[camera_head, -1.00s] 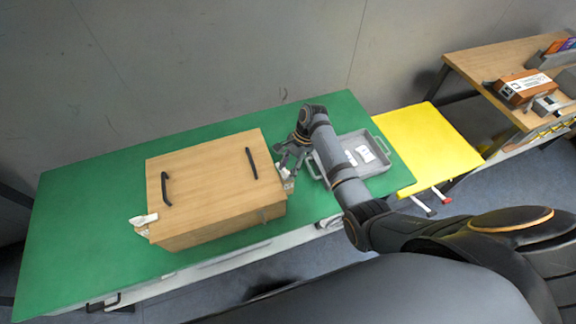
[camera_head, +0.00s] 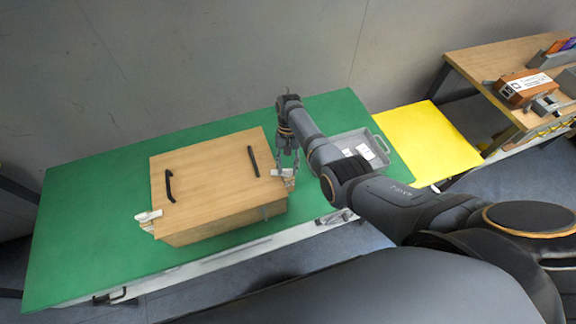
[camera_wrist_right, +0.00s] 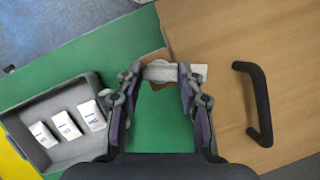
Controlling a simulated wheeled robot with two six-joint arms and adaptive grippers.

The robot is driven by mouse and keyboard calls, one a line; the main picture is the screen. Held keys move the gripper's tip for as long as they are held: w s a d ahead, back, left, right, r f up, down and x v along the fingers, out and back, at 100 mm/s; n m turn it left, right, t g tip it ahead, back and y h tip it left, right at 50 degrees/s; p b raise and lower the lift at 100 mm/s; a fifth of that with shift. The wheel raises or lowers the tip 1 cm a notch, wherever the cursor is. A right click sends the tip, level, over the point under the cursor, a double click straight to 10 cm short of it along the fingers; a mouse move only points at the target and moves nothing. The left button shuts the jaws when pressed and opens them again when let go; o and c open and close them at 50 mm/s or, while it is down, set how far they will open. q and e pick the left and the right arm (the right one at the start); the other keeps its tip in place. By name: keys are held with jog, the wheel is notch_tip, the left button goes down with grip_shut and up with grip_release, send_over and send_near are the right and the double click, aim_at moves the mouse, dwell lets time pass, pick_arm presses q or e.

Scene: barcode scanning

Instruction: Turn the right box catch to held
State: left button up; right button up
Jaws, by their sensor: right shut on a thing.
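A wooden box (camera_head: 215,185) with two black handles stands on the green table. Its right catch, a white piece (camera_head: 283,173), is at the box's right edge, partly hidden by my right gripper (camera_head: 288,168). In the right wrist view the catch (camera_wrist_right: 161,72) lies between the fingertips of my right gripper (camera_wrist_right: 161,75), which is shut on it. Its white end reaches over the edge of the lid. The left catch (camera_head: 148,217) is a similar white piece at the box's left edge. My left gripper is not in view.
A grey tray (camera_head: 381,165) with several white packets stands right of the box; it also shows in the right wrist view (camera_wrist_right: 38,155). A yellow surface (camera_head: 430,140) and a wooden side table (camera_head: 490,60) are farther right. The green table is clear left of the box.

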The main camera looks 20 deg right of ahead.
jog(key=shift+w+a+r+n+h, duration=0.1)
jog(key=shift+n+h, duration=0.8)
jog(key=shift+n, duration=1.3)
jog(key=o, duration=1.2)
jog(key=shift+c, duration=0.2)
jog(key=v, duration=1.2)
